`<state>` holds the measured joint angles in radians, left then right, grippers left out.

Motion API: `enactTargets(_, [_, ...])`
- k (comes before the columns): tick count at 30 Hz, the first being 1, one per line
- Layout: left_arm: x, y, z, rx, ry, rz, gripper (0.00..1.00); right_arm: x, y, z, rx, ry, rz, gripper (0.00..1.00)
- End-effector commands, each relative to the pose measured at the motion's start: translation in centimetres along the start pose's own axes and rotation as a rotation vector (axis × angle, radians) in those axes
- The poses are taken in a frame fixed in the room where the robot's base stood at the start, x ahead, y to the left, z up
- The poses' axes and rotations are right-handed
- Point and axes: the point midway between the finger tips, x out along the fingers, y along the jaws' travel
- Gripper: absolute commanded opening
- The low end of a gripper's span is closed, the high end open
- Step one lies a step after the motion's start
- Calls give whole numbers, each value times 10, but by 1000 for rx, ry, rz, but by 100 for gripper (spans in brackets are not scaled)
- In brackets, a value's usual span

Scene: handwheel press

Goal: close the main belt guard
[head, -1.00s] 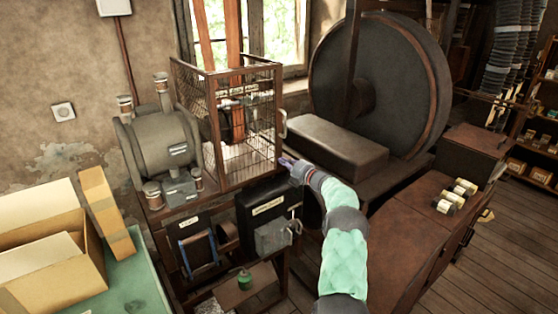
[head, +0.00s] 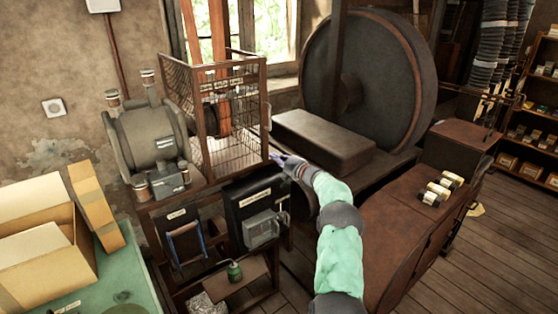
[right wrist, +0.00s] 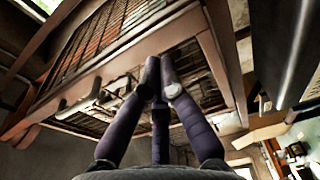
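The main belt guard is a rusty-framed wire mesh cage (head: 198,122) around the belts, left of centre in the head view. A pale upright handle (head: 267,116) is on its right edge. I cannot tell how far its door stands open. In the right wrist view the guard's frame (right wrist: 140,48) passes above my fingers, and a pale handle (right wrist: 88,102) shows to their left. My right gripper (head: 277,156) is just below and right of the guard's lower right corner. In the right wrist view its purple fingers (right wrist: 160,80) come together, with nothing seen between them. My left gripper is out of view.
A grey motor (head: 152,138) stands left of the guard. Dark boxes (head: 258,200) are below it. A large flywheel (head: 385,70) and a dark block (head: 325,138) are to the right. Cardboard boxes (head: 45,250) sit on a green table at lower left.

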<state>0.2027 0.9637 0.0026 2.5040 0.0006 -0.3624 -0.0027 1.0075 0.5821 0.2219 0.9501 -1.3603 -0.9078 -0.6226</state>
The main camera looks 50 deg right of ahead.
Motion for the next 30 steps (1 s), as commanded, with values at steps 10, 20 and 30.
enactTargets(10, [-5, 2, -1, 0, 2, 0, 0, -16, -4, 42, 2, -1, -3, 0])
enactTargets(20, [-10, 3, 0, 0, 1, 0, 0, -31, -4, 80, 1, 0, -4, 0])
enactTargets(30, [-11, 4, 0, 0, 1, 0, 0, -36, -4, 92, 3, 1, -5, 0])
